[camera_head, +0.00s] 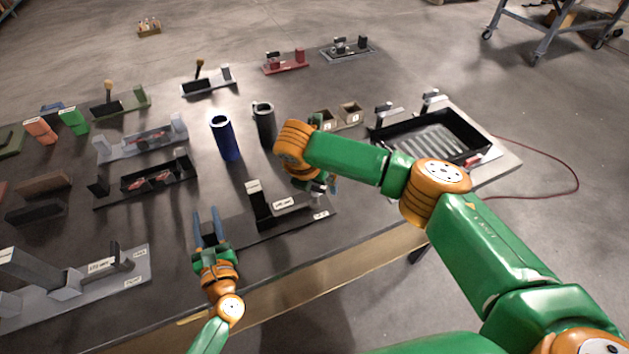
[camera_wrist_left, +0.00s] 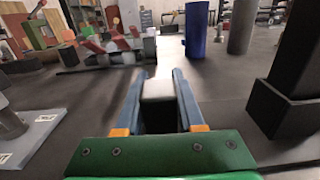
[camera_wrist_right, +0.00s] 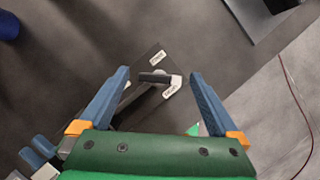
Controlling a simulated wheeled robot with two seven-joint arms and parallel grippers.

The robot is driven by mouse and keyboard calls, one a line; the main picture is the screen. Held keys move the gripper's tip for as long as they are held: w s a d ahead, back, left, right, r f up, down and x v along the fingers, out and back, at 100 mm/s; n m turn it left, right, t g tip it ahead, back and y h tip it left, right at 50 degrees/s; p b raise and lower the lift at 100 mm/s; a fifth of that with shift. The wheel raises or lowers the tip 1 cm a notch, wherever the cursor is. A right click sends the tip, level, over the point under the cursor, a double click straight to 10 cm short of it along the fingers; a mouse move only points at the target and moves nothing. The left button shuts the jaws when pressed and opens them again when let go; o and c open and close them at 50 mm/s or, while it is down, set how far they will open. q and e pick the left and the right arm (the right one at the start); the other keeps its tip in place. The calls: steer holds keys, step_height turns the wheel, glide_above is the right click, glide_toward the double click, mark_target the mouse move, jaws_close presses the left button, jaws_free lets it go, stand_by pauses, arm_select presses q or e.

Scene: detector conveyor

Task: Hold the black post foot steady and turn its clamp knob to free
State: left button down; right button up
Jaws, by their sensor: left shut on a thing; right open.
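A black upright with a wide foot (camera_head: 262,207) stands on a flat plate at the table's front; it also shows in the left wrist view (camera_wrist_left: 290,90). In the right wrist view a small pale part with a black lever (camera_wrist_right: 155,77), perhaps the clamp knob, lies beyond the fingertips between labels. My left gripper (camera_head: 207,215) is left of the upright, shut on a small black block with a pale top (camera_wrist_left: 158,90); whether this is the post foot I cannot tell. My right gripper (camera_wrist_right: 157,78) is open and empty above the plate; my arm partly hides it in the head view.
A blue cylinder (camera_head: 225,138) and a dark grey cylinder (camera_head: 264,125) stand behind. A black tray (camera_head: 480,140) is at the right. A grey fixture (camera_head: 90,285) fills the front left, and several fixtures stand further back. Some tabletop around the left gripper is clear.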

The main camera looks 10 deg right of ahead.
steer(key=c, duration=1.4)
steer(key=shift+o, duration=0.2)
steer(key=shift+n, duration=0.3)
steer(key=n, duration=0.1)
steer(key=n+y, duration=0.1)
steer(key=n, duration=0.1)
steer(key=shift+s+d+y, duration=0.1)
steer(key=shift+d+y, duration=0.05)
steer(key=shift+y, duration=0.15)
steer(key=shift+d+n+t+y, duration=0.15)
steer(key=shift+n+y, duration=0.3)
steer(key=shift+n, duration=0.85)
steer(key=shift+a+n+t+y, duration=0.15)
steer(key=shift+n+y, duration=0.3)
steer(key=shift+n, duration=0.85)
steer(key=shift+d, duration=0.1)
steer(key=o, duration=1.4)
steer(key=shift+c, duration=0.2)
